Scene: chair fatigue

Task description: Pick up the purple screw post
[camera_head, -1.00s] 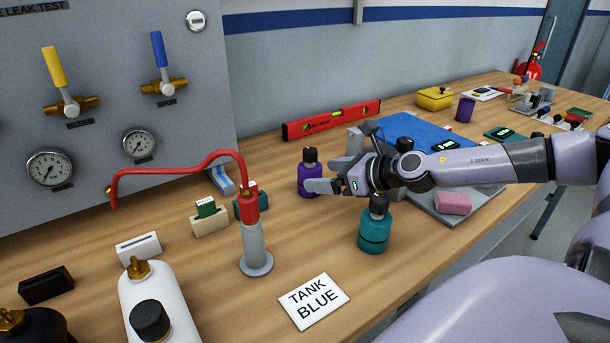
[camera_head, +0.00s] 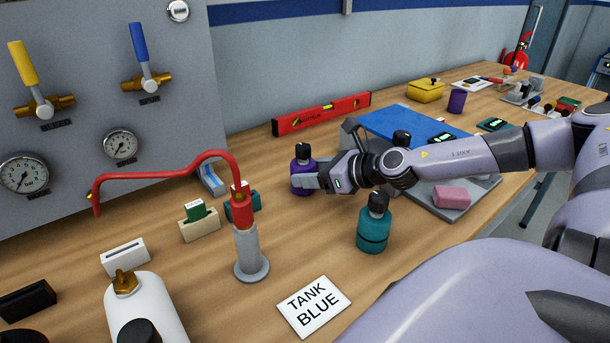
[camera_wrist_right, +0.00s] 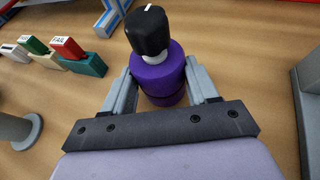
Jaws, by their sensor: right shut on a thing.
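The purple screw post (camera_head: 303,175) stands upright on the wooden bench, a purple round body with a black knob on top. It also shows in the right wrist view (camera_wrist_right: 160,75). My right gripper (camera_head: 308,178) reaches in from the right and is shut on its purple body. In the wrist view one finger lies along each side of the post (camera_wrist_right: 160,88). The post's base is partly hidden by the gripper. My left gripper is not in view.
A teal bottle-shaped post (camera_head: 373,228) stands in front of my right gripper. A red hooked tube on a grey stand (camera_head: 250,250) is to the left. The "TANK BLUE" card (camera_head: 314,306) lies at the front.

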